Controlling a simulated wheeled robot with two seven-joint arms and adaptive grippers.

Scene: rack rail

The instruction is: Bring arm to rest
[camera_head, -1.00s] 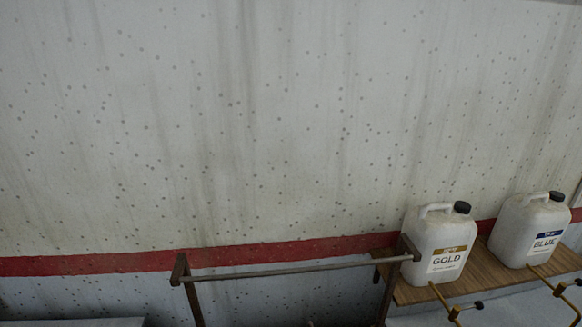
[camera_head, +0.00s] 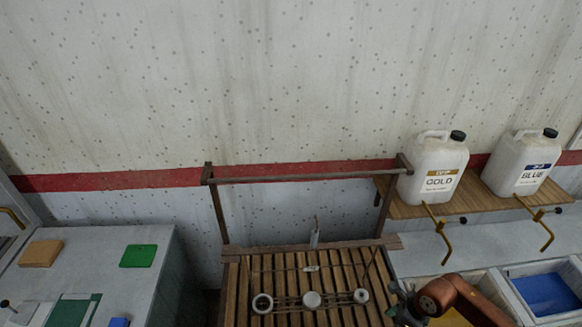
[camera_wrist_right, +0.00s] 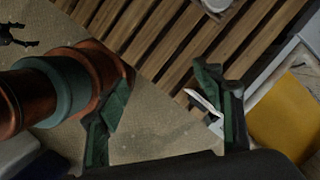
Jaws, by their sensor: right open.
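My right arm (camera_head: 455,298) shows copper-coloured at the bottom right of the head view, beside the right edge of the slatted wooden rack (camera_head: 290,250). Its dark green gripper is partly visible there (camera_head: 402,300). In the right wrist view my right gripper (camera_wrist_right: 162,82) has its two fingers wide apart with nothing held between them. Wooden slats (camera_wrist_right: 165,45) and a beige floor lie beyond the fingers. A thin white piece (camera_wrist_right: 205,103) shows beside the right finger; I cannot tell what it is. My left gripper is not in view.
White GOLD (camera_head: 436,170) and BLUE (camera_head: 522,163) jugs stand on a wooden shelf (camera_head: 460,200) with brass taps. A grey counter (camera_head: 145,285) is at left; a blue-filled bin (camera_head: 548,293) is at right.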

